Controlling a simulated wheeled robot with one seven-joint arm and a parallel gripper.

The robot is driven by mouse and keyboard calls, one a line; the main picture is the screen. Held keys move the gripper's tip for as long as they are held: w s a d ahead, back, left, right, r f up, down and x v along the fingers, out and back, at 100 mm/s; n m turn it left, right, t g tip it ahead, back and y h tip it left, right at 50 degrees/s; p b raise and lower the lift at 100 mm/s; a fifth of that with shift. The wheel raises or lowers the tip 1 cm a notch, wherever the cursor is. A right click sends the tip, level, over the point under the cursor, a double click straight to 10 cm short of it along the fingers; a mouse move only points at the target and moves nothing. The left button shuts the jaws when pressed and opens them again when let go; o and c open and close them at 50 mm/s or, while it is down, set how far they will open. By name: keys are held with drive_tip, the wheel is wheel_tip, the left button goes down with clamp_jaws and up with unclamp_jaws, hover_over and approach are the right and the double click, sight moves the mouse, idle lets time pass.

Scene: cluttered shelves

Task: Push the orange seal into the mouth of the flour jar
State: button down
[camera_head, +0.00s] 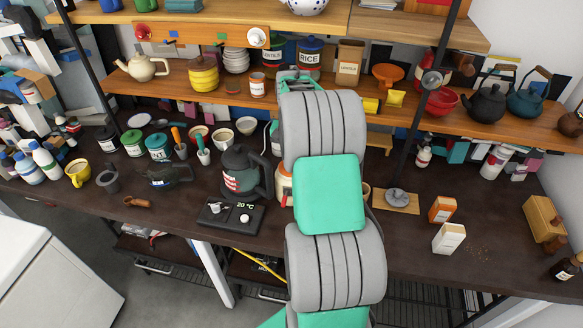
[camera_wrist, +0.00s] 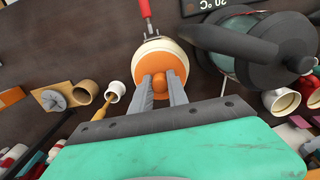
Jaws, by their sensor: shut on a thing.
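The flour jar (camera_wrist: 147,45) is a cream pot below my gripper in the wrist view. It has a red and metal clasp at its far side. In the head view only a strip of the cream and orange jar (camera_head: 282,187) shows left of my arm. The orange seal (camera_wrist: 150,68) is a round disc with a knob, and it lies over the jar's mouth. My gripper (camera_wrist: 161,77) is shut on the seal's knob, one grey finger on each side. The seal's near edge is partly hidden, and I cannot tell how deep it sits. My arm hides the gripper in the head view.
A wooden board with a grey piece (camera_head: 396,197) and two small boxes (camera_head: 443,209) lie to the right. A loaded wooden shelf (camera_head: 340,88) runs behind.

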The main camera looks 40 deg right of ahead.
drive_tip(key=c, duration=1.2)
unclamp_jaws()
wheel_tip(320, 180, up, 8)
drive_tip(key=shift+f+b, duration=0.1)
drive_tip(key=shift+b, duration=0.8)
drive_tip(key=s+a+r+n+t, duration=0.1)
drive_tip(key=s+a+r+n, duration=0.2)
drive_tip(key=a, duration=0.8)
drive_tip(key=s+a+f+n+t, duration=0.1)
drive_tip(key=s+a+n+t, duration=0.2)
drive_tip(key=s+a, duration=0.9)
drive_tip(key=a+n, duration=0.3)
drive_tip(key=shift+a+f+n, duration=0.15)
drive_tip(key=shift+a+n, duration=0.25)
